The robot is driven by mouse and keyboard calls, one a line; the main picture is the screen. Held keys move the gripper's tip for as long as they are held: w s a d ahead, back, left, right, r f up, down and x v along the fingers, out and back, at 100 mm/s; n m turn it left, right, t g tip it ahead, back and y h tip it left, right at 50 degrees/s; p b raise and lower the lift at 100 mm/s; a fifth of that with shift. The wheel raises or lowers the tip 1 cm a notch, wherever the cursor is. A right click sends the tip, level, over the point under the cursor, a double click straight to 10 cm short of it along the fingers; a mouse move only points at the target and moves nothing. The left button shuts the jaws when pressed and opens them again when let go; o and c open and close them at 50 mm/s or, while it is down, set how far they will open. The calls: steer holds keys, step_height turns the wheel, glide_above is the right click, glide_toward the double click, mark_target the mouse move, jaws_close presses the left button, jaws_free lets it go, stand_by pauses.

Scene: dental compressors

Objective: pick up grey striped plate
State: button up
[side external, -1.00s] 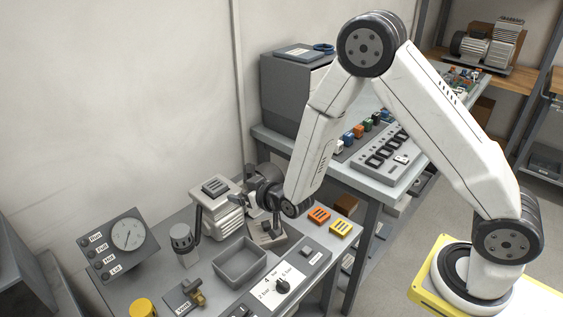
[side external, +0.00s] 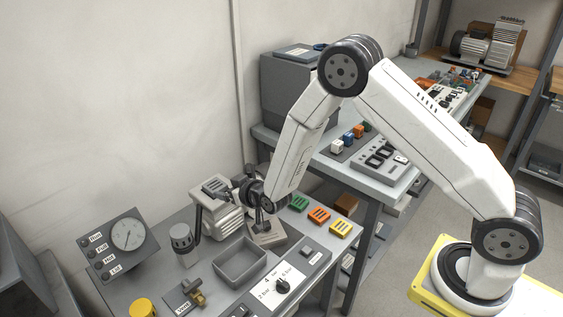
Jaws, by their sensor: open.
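The grey striped plate (side external: 214,185) lies on top of the small pale ribbed compressor unit (side external: 221,221) on the near bench. My gripper (side external: 235,195) is open, close to the right side of the plate, with its dark body to the right of the compressor's top. I cannot tell whether a finger touches the plate. The gripper hides part of the compressor's right side.
Green (side external: 298,203), orange (side external: 319,215) and yellow (side external: 340,228) striped plates lie to the right. An empty grey tray (side external: 240,263) is in front of the compressor. A gauge panel (side external: 121,243) stands at left.

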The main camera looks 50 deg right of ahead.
mark_target(217, 187)
steer(key=shift+w+f, duration=0.1)
steer(key=shift+w, duration=0.2)
steer(key=shift+w, duration=0.1)
steer(key=shift+f+x, duration=0.15)
steer(key=shift+x, duration=1.1)
steer(key=shift+f+x, duration=0.1)
steer(key=shift+x, duration=1.2)
steer(key=shift+a, duration=0.1)
steer(key=c, duration=1)
